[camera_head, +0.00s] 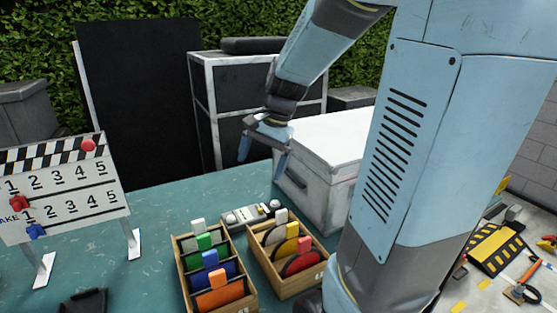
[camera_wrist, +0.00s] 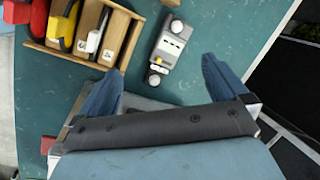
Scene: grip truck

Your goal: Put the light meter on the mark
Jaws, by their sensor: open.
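A small grey device with white round ends and a yellow button, which looks like the light meter (camera_head: 251,214), lies on the teal table behind the two wooden card boxes. It also shows in the wrist view (camera_wrist: 172,44), lying lengthwise just beyond the fingertips. My gripper (camera_head: 263,160) is open and empty, with its blue fingers pointing down above the table, behind the device and left of the white-topped case. In the wrist view the gripper's fingers (camera_wrist: 162,75) stand apart, with the device beyond the gap between them. I cannot make out the mark in either view.
Two wooden boxes of coloured cards, a left one (camera_head: 217,284) and a right one (camera_head: 287,267), stand close in front of the device. A grey case (camera_head: 318,197) stands to its right. A clapper-style number board (camera_head: 62,190) stands at the left. The teal table between board and boxes is clear.

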